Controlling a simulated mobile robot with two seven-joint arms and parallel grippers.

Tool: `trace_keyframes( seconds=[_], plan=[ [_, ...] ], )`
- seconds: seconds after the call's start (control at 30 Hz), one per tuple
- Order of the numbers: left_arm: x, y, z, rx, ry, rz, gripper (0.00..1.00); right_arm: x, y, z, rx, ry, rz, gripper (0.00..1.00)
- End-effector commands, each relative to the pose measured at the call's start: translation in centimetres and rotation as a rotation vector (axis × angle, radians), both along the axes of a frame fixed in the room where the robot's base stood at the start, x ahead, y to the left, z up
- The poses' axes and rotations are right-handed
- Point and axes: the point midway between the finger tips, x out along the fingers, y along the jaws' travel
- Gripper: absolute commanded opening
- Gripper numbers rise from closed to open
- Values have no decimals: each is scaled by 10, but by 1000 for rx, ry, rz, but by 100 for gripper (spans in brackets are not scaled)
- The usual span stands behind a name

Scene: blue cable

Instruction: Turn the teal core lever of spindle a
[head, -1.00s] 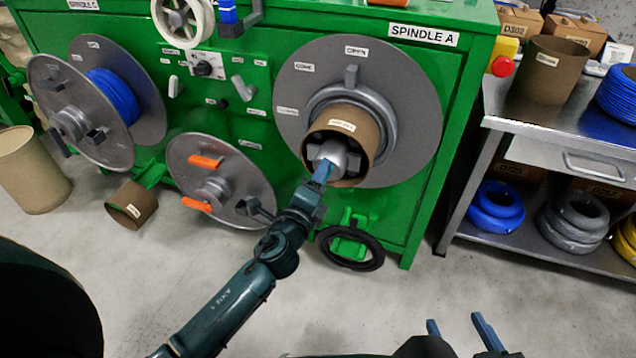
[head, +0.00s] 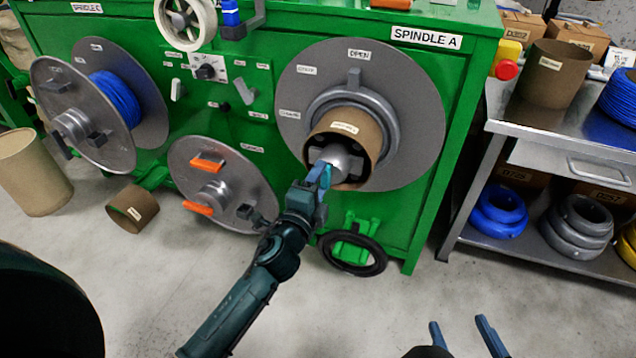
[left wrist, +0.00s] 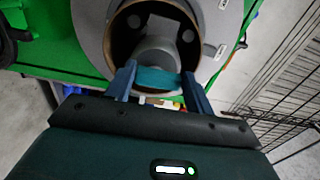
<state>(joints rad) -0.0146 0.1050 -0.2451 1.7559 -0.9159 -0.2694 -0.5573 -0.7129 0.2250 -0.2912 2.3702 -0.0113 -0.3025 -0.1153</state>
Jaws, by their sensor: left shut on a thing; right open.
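Spindle A (head: 355,95) is a grey disc on the green machine, with a cardboard core (head: 348,125) around its hub. The teal core lever (left wrist: 158,80) lies across the front of the grey hub (left wrist: 154,55) in the left wrist view; in the head view the teal lever (head: 326,175) is partly hidden by my fingers. My left gripper (head: 319,174) is at the hub's front, shut on the lever; in the left wrist view its blue fingers (left wrist: 159,82) stand at either end of the teal part. My right gripper (head: 462,330) is open and empty at the bottom edge.
A flanged disc with orange handles (head: 208,165) is left of spindle A. A black ring on a green pedal-like part (head: 352,250) sits below. A steel bench (head: 560,140) with cable coils stands right. The floor in front is clear.

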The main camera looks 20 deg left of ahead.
Motion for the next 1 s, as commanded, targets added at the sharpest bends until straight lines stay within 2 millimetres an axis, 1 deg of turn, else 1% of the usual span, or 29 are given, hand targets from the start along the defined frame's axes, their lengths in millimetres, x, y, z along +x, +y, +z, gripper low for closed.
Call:
trace_keyframes(
  seconds=[0.13, 0.17, 0.4, 0.63, 0.73, 0.87, 1.0],
  plan=[
    [1, 0, 2, -7, -3, 0, 30, 0, 0, 0, -1, 2, 0, 55],
    [0, 0, 1, -6, -2, 0, 55, 0, 0, 0, -1, 2, 0, 55],
    [0, 0, 1, -3, -1, 0, 75, 0, 0, 0, -1, 4, -1, 55],
    [0, 0, 0, -2, 0, 0, 75, 0, 0, 0, 0, 3, -1, 55],
    [-6, 0, 0, -2, 1, 0, 75, 0, 0, 1, 0, 3, -1, 55],
    [-25, 0, -1, -3, 3, 0, 75, -1, 0, 1, -1, 10, -1, 55],
    [-56, 2, -1, -3, 4, 1, 75, -1, -1, 0, -2, 15, -2, 55]
  ],
)
